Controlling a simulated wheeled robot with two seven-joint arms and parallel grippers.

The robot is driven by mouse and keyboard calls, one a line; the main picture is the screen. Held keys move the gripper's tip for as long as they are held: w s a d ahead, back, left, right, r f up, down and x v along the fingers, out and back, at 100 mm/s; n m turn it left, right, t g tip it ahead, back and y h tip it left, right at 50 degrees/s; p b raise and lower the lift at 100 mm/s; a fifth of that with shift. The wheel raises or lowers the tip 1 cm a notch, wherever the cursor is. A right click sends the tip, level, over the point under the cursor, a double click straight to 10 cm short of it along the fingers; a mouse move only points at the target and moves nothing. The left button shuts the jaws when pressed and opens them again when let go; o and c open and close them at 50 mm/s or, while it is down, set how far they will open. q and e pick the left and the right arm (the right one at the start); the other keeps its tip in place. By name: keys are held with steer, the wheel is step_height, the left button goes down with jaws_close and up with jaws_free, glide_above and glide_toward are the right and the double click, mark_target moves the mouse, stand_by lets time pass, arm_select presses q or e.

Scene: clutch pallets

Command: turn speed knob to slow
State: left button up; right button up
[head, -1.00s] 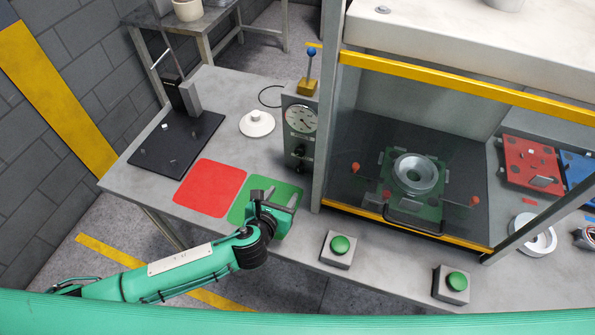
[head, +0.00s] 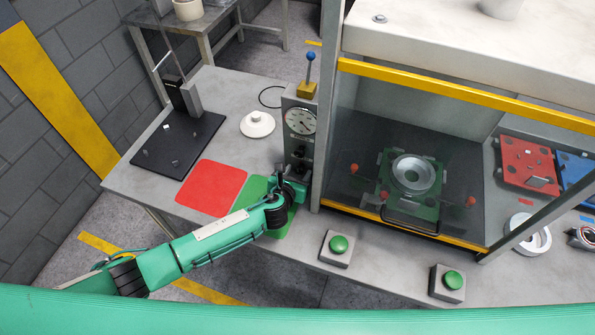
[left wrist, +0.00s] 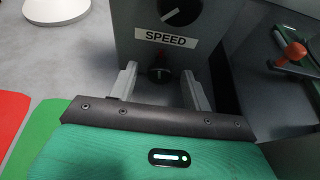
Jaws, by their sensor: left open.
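The grey control box (head: 301,95) stands beside the cabinet post, with a white dial gauge (head: 300,121) on its front. In the left wrist view a "SPEED" label (left wrist: 166,38) is on the box's front. Above it is a black round knob (left wrist: 180,11) with a white pointer line slanting up to the right. Below it is a smaller dark knob (left wrist: 160,76) with a red mark above. My left gripper (head: 293,168) is open at the box's lower front, its fingers on either side of the smaller knob. Contact cannot be told. My right gripper is not in view.
Red (head: 211,187) and green (head: 250,193) mats lie left of the box. A white round piece (head: 257,124) sits behind them. The glass-fronted cabinet (head: 335,150) stands close on the right. Two green push buttons (head: 339,243) (head: 453,280) are at the table's front.

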arm_select(q)
steer(key=shift+w+d+f, duration=0.1)
steer(key=shift+w, duration=0.2)
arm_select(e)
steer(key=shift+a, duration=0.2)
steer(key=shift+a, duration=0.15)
arm_select(q)
steer(key=c, duration=0.9)
steer(key=shift+c, duration=0.2)
